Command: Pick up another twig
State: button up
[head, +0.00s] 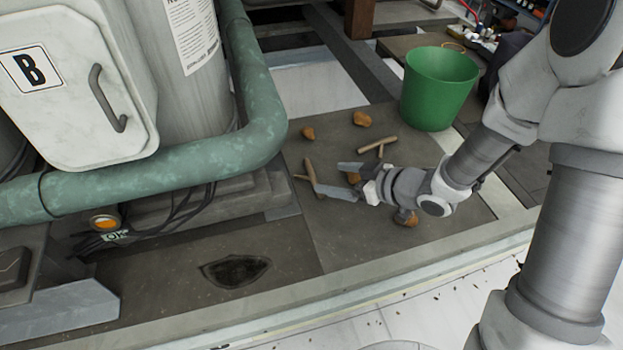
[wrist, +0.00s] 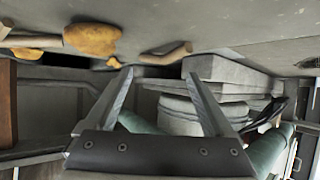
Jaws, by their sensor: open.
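One forked brown twig (head: 311,175) lies on the grey deck just beyond the fingertips of my gripper (head: 331,179). The gripper is open and empty, its fingers low and pointing left toward that twig. In the wrist view the fingertips (wrist: 158,74) are spread, and the twig (wrist: 166,54) shows just past them, roughly between the tips. A second forked twig (head: 378,146) lies farther back, behind the gripper's wrist; in the wrist view it shows at the upper left (wrist: 32,40). I cannot tell whether any finger touches the deck.
A green bucket (head: 438,92) stands at the back right. A green pipe (head: 160,165) and a grey unit marked B (head: 75,110) border the left.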

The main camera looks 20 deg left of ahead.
aim_at(305, 179)
jog(key=b+x, duration=0.1)
jog(key=x, duration=0.5)
jog(key=shift+w+a+f, duration=0.1)
jog(key=shift+a+f, duration=0.05)
jog(key=shift+a, duration=0.2)
grip_shut()
